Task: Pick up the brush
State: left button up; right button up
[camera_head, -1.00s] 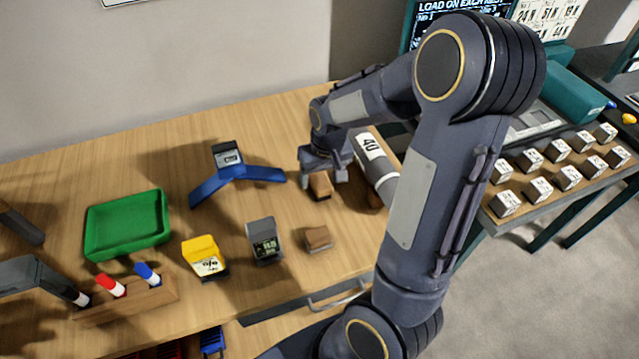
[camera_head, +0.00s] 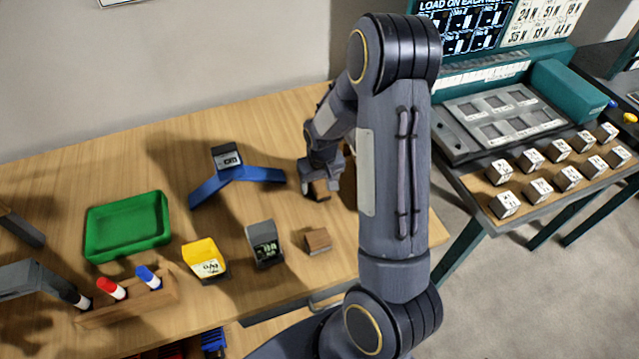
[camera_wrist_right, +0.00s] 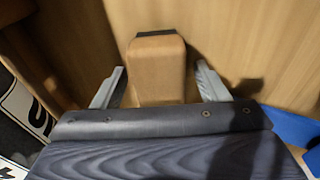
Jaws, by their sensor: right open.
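In the right wrist view a wooden block with a dark strip at its far end (camera_wrist_right: 158,62), which looks like the brush, lies between my right gripper's fingers (camera_wrist_right: 161,72). The fingers are open, with a gap on each side of the block. In the head view my right gripper (camera_head: 320,186) is low over this brown block (camera_head: 320,192), which it partly hides. A second brown block with a greyish side (camera_head: 317,240) lies nearer the front; I cannot tell whether it is also a brush.
A blue angled stand (camera_head: 238,174) is left of the gripper. A dark grey block (camera_head: 264,244), a yellow block (camera_head: 205,260), a green tray (camera_head: 127,225) and a marker rack (camera_head: 130,300) occupy the left and front. A white-labelled item (camera_wrist_right: 22,105) is close at left in the wrist view.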

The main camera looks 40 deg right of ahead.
jog(key=c, duration=1.1)
jog(key=shift+r, duration=0.1)
jog(key=shift+r, duration=0.45)
jog(key=r, duration=0.1)
jog(key=r+b, duration=0.1)
jog(key=shift+s+a+r, duration=0.15)
jog(key=shift+a+r, duration=0.05)
jog(key=shift+r, duration=0.2)
jog(key=shift+s+a+r, duration=1.4)
jog(key=shift+s+r, duration=0.15)
jog(key=shift+s, duration=0.25)
jog(key=shift+s+a+r, duration=1.35)
jog(key=shift+s+r, duration=0.15)
jog(key=shift+s, duration=0.3)
jog(key=shift+s+a+r, duration=1.4)
jog(key=shift+s+r, duration=0.15)
jog(key=shift+s, duration=0.25)
